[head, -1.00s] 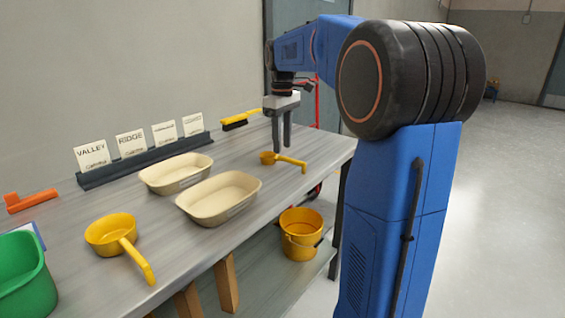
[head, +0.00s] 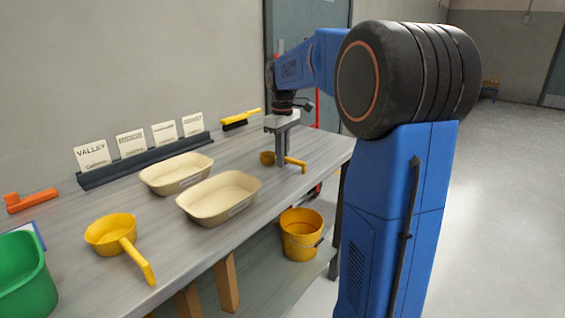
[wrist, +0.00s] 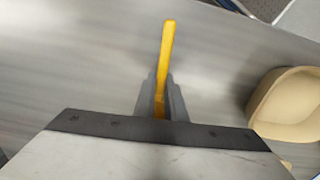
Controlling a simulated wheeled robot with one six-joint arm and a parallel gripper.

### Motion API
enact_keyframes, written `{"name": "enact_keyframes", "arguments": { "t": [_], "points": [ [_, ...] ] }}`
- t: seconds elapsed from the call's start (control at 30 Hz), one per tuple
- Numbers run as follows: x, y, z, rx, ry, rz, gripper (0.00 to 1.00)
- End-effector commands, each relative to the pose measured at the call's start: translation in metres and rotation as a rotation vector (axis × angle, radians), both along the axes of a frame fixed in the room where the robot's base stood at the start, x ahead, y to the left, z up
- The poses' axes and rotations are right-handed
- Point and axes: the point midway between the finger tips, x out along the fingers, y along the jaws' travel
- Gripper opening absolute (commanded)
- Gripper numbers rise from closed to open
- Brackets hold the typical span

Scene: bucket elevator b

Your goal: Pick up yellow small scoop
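The yellow small scoop (head: 267,158) lies on the table's far right part, its bowl to the left of my gripper and its handle reaching out to the right. My gripper (head: 282,160) points straight down at it, fingertips low near the tabletop. In the wrist view the scoop's yellow handle (wrist: 167,45) runs up between the two grey fingers (wrist: 160,95), which sit close against both sides of it. The scoop's bowl is hidden in the wrist view by the gripper body.
A larger yellow scoop (head: 111,234) lies at the near left by a green bin (head: 25,275). Two beige trays (head: 177,174) (head: 219,198) sit mid-table; one shows in the wrist view (wrist: 287,103). A yellow brush (head: 240,119) lies behind. A yellow bucket (head: 300,235) stands below.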

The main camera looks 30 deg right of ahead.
Motion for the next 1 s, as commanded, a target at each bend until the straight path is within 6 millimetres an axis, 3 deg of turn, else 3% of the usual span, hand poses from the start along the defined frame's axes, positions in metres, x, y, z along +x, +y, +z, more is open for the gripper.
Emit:
{"name": "enact_keyframes", "arguments": {
  "t": [0.37,0.8,1.0],
  "points": [
    [0.000,0.000,0.004,0.000,0.000,0.000,0.00],
    [0.001,0.000,0.074,-0.001,-0.003,0.000,0.00],
    [0.000,0.000,0.095,0.000,0.000,0.000,0.00]
  ]
}}
